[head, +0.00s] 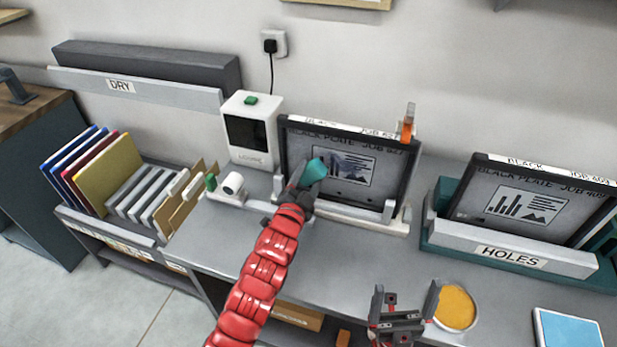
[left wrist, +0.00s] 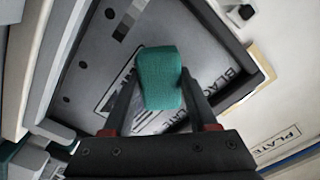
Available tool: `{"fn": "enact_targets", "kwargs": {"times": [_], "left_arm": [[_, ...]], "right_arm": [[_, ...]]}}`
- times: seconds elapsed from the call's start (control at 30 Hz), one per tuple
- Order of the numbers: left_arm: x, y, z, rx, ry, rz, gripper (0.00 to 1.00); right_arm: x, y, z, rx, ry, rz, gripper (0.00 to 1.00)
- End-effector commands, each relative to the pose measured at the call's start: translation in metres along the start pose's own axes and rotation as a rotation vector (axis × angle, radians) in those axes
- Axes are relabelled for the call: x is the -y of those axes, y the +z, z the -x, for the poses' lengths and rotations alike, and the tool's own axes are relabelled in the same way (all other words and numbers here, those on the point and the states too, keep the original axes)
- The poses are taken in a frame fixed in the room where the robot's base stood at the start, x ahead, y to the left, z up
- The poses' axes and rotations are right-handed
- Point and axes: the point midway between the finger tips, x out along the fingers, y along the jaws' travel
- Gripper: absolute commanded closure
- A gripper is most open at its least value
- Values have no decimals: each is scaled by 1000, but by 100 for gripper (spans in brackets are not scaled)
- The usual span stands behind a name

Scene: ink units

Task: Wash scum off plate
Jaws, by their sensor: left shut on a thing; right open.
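The black plate marked JOB 627 (head: 388,165) stands upright in a light grey holder (head: 350,215) on the bench, with dark smudges over its printed picture. My left gripper (head: 303,192) is shut on a teal sponge (head: 315,172), in front of the plate's left part. In the left wrist view the sponge (left wrist: 161,80) sits between the fingertips, over the plate face (left wrist: 105,75); I cannot tell if it touches. My right gripper (head: 405,310) is open and empty near the bench front. A second black plate (head: 475,205) stands in the HOLES rack (head: 445,238) at right.
A white device with a dark screen (head: 250,130) stands left of the holder. An orange-topped bottle (head: 408,125) is behind the plate's right corner. A round tub of orange stuff (head: 455,307) and a blue pad (head: 567,328) lie at front right.

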Motion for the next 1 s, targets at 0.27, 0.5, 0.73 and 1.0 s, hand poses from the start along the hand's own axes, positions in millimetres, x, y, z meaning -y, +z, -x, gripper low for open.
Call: {"fn": "enact_targets", "kwargs": {"times": [0.27,0.5,0.73,1.0], "left_arm": [[0,0,0,0,0,0,86],[0,0,-4,-1,0,0,86],[-1,0,-9,-1,1,-1,86],[-1,0,-14,0,1,0,86]], "right_arm": [[0,0,0,0,0,0,0],[0,0,2,0,0,0,0],[0,1,4,0,0,0,0],[0,1,6,0,0,0,0]]}}
